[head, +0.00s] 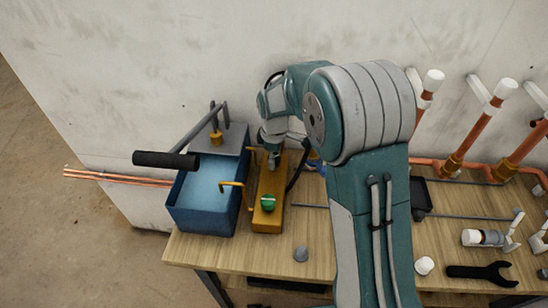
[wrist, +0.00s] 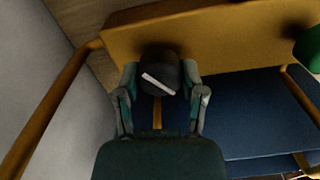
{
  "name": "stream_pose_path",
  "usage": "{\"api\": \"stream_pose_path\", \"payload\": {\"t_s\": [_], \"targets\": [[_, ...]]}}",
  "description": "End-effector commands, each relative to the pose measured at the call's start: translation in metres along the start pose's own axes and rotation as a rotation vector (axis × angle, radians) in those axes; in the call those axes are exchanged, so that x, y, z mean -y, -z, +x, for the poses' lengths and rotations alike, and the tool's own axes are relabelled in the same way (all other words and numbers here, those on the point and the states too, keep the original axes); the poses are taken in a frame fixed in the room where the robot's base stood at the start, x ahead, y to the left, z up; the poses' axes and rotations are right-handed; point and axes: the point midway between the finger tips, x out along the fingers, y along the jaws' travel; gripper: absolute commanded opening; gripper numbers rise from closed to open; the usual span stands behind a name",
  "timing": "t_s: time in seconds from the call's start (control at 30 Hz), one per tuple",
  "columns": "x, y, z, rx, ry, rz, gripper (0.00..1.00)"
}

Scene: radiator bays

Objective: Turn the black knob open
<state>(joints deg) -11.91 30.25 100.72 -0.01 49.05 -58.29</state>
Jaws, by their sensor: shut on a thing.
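The black knob (wrist: 160,78), round with a white line on its face, sits at the edge of a yellow box (wrist: 220,35) in the wrist view. The white line slants down to the right. My gripper (wrist: 160,80) has one finger on each side of the knob and is shut on it. In the head view my gripper (head: 272,158) is low over the far part of the yellow box (head: 268,222), and the black knob is hidden there by my arm.
A green knob (head: 268,202) is on the near end of the yellow box. A blue tank (head: 205,215) with a black-gripped lever (head: 165,160) stands left. A wrench (head: 482,272) and fittings (head: 482,238) lie right on the wooden bench. Copper pipes (head: 470,135) run along the wall.

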Motion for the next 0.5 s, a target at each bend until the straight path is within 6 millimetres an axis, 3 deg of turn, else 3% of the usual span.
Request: {"api": "stream_pose_path", "payload": {"t_s": [0.5], "targets": [[-0.0003,0.0006,0.0016,-0.001,-0.001,-0.489,0.06]]}}
